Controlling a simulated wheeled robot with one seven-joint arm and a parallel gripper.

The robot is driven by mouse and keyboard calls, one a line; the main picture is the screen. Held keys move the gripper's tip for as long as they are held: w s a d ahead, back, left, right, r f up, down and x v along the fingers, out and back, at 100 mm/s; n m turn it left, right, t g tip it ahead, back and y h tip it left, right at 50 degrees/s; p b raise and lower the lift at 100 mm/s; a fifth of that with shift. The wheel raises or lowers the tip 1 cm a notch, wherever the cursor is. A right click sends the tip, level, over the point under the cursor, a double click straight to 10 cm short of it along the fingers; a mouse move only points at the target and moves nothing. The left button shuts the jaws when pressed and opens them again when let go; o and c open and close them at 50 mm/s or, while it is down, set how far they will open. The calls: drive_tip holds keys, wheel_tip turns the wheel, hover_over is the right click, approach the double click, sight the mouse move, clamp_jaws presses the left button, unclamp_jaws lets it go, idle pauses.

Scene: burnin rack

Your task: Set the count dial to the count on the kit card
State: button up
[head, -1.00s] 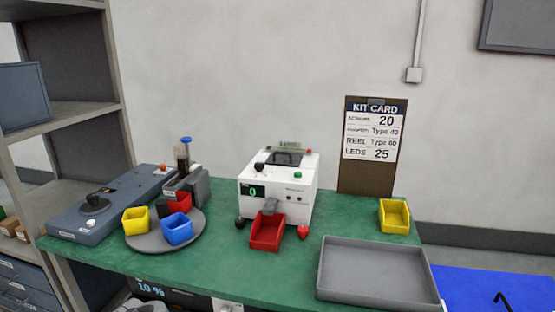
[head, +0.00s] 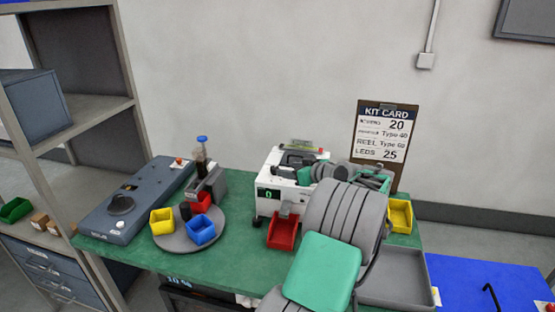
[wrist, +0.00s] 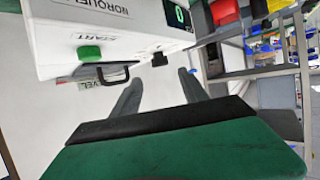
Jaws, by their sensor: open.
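The kit card (head: 384,140) stands at the back right; its lines read 20, Type 40, REEL Type 60 and LEDS 25. The white machine (head: 268,180) shows a green 0 on its display (head: 268,194). In the wrist view, the display (wrist: 179,15), a green START button (wrist: 89,53) and a small black knob (wrist: 160,58) are visible on it. Another large black dial (head: 121,203) sits on the blue-grey unit at left. I cannot tell which is the count dial. My gripper (wrist: 160,82) is open and empty, pointing at the machine, apart from the knob.
A red bin (head: 283,232) stands before the machine. A round grey tray (head: 168,241) holds yellow, red and blue cups. A yellow bin (head: 400,216) and grey tray (head: 405,280) are at right, partly behind my arm. The green bench (head: 225,265) is clear in front.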

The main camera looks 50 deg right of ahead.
sight(275, 168)
drive_tip(key=p+x, duration=0.2)
drive_tip(key=x, duration=0.5)
drive_tip(key=shift+w+f, duration=0.2)
drive_tip(key=shift+w, duration=0.15)
drive_tip(key=shift+c, duration=0.2)
clamp_jaws()
